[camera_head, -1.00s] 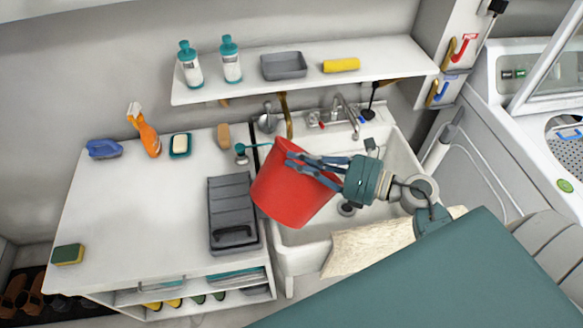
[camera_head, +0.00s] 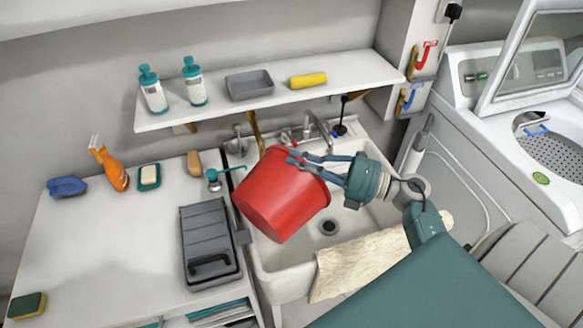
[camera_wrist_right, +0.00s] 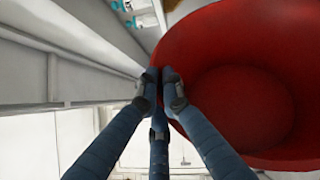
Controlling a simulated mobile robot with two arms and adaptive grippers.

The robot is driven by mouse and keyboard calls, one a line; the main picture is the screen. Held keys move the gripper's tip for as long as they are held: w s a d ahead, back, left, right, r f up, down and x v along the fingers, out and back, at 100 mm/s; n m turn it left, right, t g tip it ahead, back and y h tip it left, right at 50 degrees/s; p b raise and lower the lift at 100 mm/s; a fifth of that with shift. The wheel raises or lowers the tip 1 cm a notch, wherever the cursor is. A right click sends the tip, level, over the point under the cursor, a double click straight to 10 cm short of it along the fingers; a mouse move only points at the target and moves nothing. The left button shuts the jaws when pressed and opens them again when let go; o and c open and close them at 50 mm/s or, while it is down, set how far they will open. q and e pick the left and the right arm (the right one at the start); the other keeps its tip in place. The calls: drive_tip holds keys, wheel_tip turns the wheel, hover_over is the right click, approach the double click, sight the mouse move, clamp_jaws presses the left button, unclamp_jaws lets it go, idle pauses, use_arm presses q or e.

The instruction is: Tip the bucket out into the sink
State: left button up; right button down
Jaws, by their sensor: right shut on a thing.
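The red bucket (camera_head: 281,203) hangs tilted over the left part of the white sink (camera_head: 283,275) in the head view. My right gripper (camera_head: 292,157) is shut on the bucket's rim, its blue fingers reaching in from the right. In the right wrist view the fingers (camera_wrist_right: 161,75) close at the rim, and the bucket (camera_wrist_right: 235,95) shows its red inside, with no contents that I can make out. The sink's drain (camera_head: 328,227) is visible to the right of the bucket. My left gripper is not in view.
A grey tray-like box (camera_head: 209,240) lies on the counter left of the sink. A tap (camera_head: 315,127) stands at the sink's back, under a shelf (camera_head: 350,77) with bottles. A cream cloth (camera_head: 350,265) hangs over the front edge. A washing machine (camera_head: 520,160) stands at right.

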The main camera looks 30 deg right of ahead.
drive_tip(key=w+d+f+m+t+b, duration=0.1)
drive_tip(key=w+d+f+m+b, duration=0.1)
drive_tip(key=d+m+b, duration=0.2)
drive_tip(key=shift+d+f+t+b, duration=0.3)
drive_tip(key=shift+d+t, duration=0.1)
drive_tip(key=shift+d, duration=1.05)
idle(1.0)
